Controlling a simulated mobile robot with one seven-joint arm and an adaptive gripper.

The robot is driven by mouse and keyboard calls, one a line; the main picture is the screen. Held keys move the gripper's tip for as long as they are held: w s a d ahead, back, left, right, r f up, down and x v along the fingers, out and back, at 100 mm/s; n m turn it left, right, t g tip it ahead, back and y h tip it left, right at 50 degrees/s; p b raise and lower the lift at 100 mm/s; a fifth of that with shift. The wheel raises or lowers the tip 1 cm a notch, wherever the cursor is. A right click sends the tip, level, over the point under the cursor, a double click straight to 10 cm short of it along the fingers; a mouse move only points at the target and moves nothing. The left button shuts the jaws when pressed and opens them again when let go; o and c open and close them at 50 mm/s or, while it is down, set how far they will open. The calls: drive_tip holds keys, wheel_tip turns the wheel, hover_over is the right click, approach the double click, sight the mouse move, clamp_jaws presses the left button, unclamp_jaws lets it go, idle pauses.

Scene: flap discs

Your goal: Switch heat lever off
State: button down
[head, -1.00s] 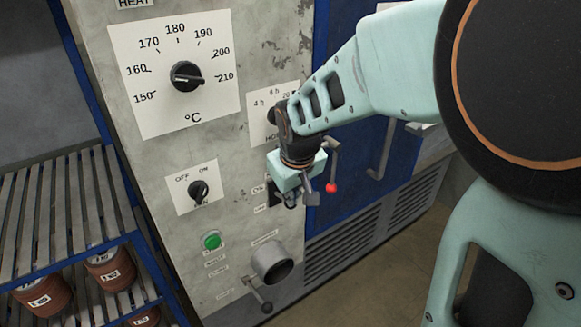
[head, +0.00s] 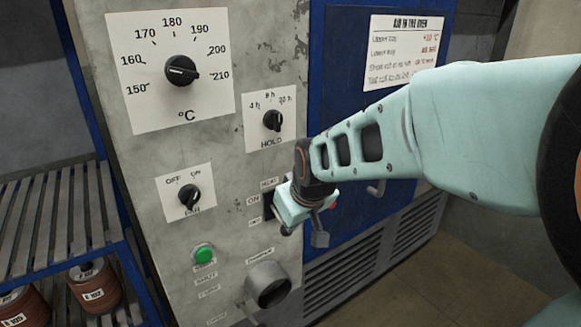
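The heat lever's plate (head: 268,212) is on the grey oven panel, with small ON and OFF labels to its left. The lever is mostly hidden behind my gripper, so I cannot tell its position. My gripper (head: 316,232) is in front of the plate's right side, pointing down toward the panel. Its pale green body and a grey finger show. The fingertips are small and partly hidden; I cannot tell whether they are open or touch the lever.
The panel carries a temperature dial (head: 181,70), a HOLD dial (head: 272,120), an OFF/ON knob (head: 189,196), a green button (head: 203,254) and a round outlet (head: 268,284). A blue door (head: 345,90) is at right. A blue rack (head: 60,246) with brown disc stacks stands left.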

drive_tip(key=shift+r+p, duration=0.4)
drive_tip(key=shift+r, duration=0.35)
drive_tip(key=shift+f, duration=0.1)
